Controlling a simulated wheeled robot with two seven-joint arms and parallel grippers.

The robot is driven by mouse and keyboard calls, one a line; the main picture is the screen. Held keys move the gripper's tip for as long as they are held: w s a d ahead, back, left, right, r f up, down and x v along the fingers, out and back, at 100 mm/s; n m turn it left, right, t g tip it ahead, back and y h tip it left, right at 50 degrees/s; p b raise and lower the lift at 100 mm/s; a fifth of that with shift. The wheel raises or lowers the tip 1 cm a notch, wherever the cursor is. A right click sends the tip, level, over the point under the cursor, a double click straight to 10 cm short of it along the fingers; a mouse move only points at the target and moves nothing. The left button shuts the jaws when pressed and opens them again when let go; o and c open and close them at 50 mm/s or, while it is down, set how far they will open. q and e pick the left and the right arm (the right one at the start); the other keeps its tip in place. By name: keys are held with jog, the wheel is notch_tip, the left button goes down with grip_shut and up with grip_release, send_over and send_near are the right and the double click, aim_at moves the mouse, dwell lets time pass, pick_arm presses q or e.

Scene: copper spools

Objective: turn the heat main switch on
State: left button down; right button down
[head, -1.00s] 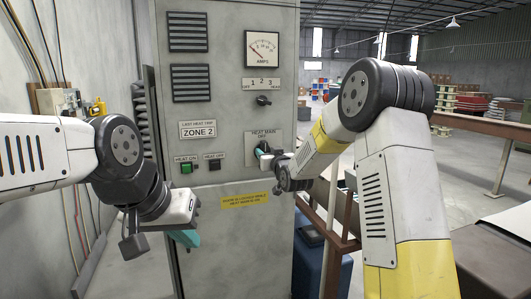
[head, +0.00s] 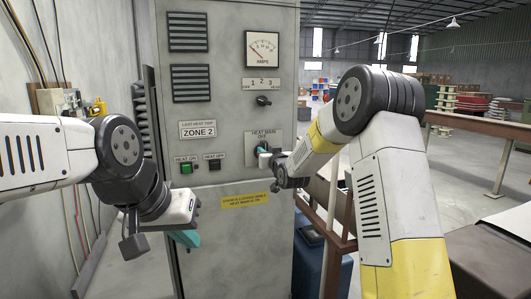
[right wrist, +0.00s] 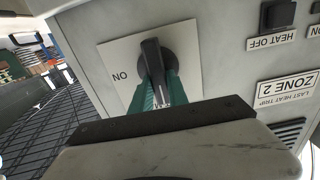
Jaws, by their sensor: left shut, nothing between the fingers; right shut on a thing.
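The heat main switch (right wrist: 151,62) is a black rotary handle on a pale plate (right wrist: 112,62) on the grey cabinet's front. In the right wrist view, which is upside down, the word ON shows to the left of the handle. The handle lies along the fingers, toward the cabinet's top. My right gripper (head: 264,158) is shut on the handle, its green fingers (right wrist: 155,95) on either side of it. In the head view the gripper hides most of the switch below the HEAT MAIN OFF lettering. My left gripper (head: 184,238) is shut and empty, low before the cabinet's left side.
The cabinet (head: 225,100) also carries a green HEAT ON button (head: 186,168), a black HEAT OFF button (head: 214,164), a small selector knob (head: 264,100) and an amps gauge (head: 262,49).

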jog(key=m, duration=0.6)
jog(key=d+f+m, duration=0.1)
jog(key=m, duration=1)
jog(key=shift+w+d+f+m, duration=0.15)
jog(key=shift+w+d+m, duration=0.05)
jog(key=shift+d+m, duration=0.1)
jog(key=shift+a, duration=0.1)
dwell(0.5)
jog(key=c, duration=1.3)
grip_release()
